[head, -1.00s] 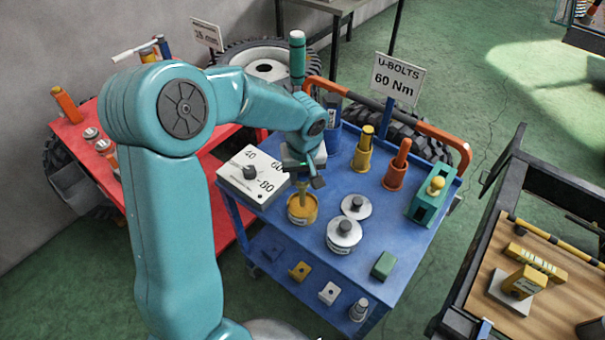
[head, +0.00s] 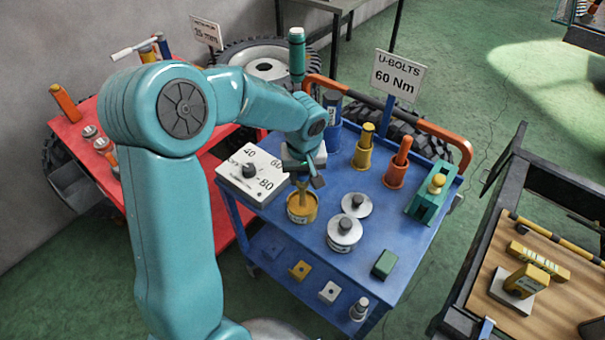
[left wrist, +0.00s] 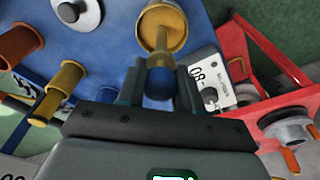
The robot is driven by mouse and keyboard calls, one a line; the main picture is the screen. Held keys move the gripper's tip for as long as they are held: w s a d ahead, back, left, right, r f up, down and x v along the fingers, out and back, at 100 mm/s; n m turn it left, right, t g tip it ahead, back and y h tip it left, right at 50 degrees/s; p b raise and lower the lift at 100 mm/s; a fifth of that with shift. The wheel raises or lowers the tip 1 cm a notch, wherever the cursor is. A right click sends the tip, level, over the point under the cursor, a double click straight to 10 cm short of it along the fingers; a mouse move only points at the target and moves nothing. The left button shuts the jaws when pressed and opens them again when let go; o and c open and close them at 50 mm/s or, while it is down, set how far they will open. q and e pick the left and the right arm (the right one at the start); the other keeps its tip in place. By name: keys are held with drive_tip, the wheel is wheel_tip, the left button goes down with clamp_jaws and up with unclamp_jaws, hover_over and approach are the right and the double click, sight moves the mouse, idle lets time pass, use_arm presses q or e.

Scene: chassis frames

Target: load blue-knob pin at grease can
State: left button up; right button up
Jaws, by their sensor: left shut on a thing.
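The grease can (head: 301,215) is an open yellow-orange can near the front left of the blue cart top. My left gripper (head: 304,178) is above it, shut on the blue-knob pin. In the left wrist view, the pin's blue knob (left wrist: 159,84) sits between the fingers (left wrist: 160,90). Its yellow shaft (left wrist: 161,42) reaches into the mouth of the can (left wrist: 177,20). How deep the tip sits, and whether it touches the grease, I cannot tell. The knob is mostly hidden by the gripper in the head view. My right gripper is out of view.
A white dial box (head: 252,175) stands close left of the can. A lidded silver tin (head: 343,234) and a loose lid (head: 356,204) are to its right. Yellow (head: 363,148) and orange (head: 398,163) pins in sleeves and a green holder (head: 427,200) stand farther right.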

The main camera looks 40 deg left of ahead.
use_arm(q)
drive_tip(key=shift+b, duration=0.35)
idle(1.2)
drive_tip(key=shift+r+p, duration=0.65)
drive_tip(key=shift+r, duration=0.25)
drive_tip(key=shift+r+p, duration=1.6)
drive_tip(key=shift+r, duration=1.05)
drive_tip(key=shift+f, duration=0.1)
